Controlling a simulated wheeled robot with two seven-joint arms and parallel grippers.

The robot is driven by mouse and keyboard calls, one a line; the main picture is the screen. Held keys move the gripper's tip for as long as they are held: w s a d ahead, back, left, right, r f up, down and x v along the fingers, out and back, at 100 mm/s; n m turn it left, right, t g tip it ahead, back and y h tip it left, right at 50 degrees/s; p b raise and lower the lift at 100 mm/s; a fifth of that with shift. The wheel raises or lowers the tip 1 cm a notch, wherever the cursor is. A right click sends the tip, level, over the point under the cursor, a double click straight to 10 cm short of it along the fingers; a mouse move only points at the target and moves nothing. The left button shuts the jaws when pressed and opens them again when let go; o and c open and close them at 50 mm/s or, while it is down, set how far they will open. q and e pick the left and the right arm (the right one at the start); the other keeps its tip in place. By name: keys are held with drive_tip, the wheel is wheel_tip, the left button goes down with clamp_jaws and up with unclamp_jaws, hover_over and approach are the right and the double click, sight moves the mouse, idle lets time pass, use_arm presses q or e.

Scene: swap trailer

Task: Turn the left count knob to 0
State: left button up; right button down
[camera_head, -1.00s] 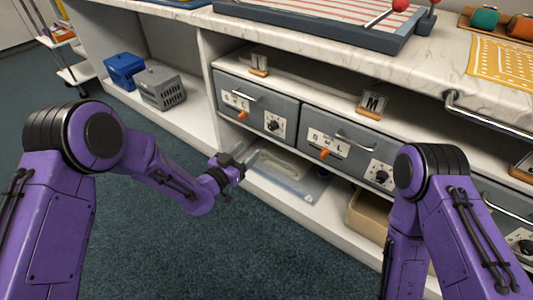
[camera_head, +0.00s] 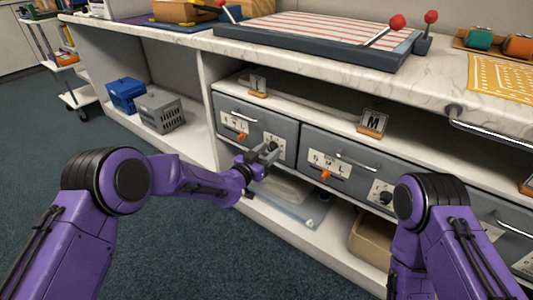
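The left drawer (camera_head: 228,106) is grey, with a silver handle, an orange lever and a white dial plate (camera_head: 281,146). The black left count knob (camera_head: 272,146) is on that plate, partly hidden by my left gripper (camera_head: 266,155). The gripper's fingertips are at the knob, pointing at the drawer front. I cannot tell whether they touch it or are closed on it. The knob's pointer and numbers are too small to read. My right arm shows at the lower right, but its gripper is out of view.
The middle drawer (camera_head: 350,178) has its own black knob (camera_head: 384,196) and orange lever. The white counter (camera_head: 300,64) overhangs the drawers. A clear tray (camera_head: 290,208) and a tan box (camera_head: 371,243) are below. Blue and grey baskets (camera_head: 161,112) stand left. The floor in front is clear.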

use_arm(q)
clamp_jaws()
drive_tip(key=c, duration=0.7)
unclamp_jaws()
drive_tip(key=shift+n, duration=0.3)
drive_tip(key=shift+o, duration=0.2)
drive_tip(key=n+p, duration=0.1)
drive_tip(key=n, duration=0.1)
drive_tip(key=shift+n, duration=0.4)
drive_tip(key=n+p, duration=0.1)
drive_tip(key=n, duration=0.2)
drive_tip(key=shift+n, duration=0.3)
drive_tip(key=n, duration=1)
drive_tip(key=shift+n, duration=0.4)
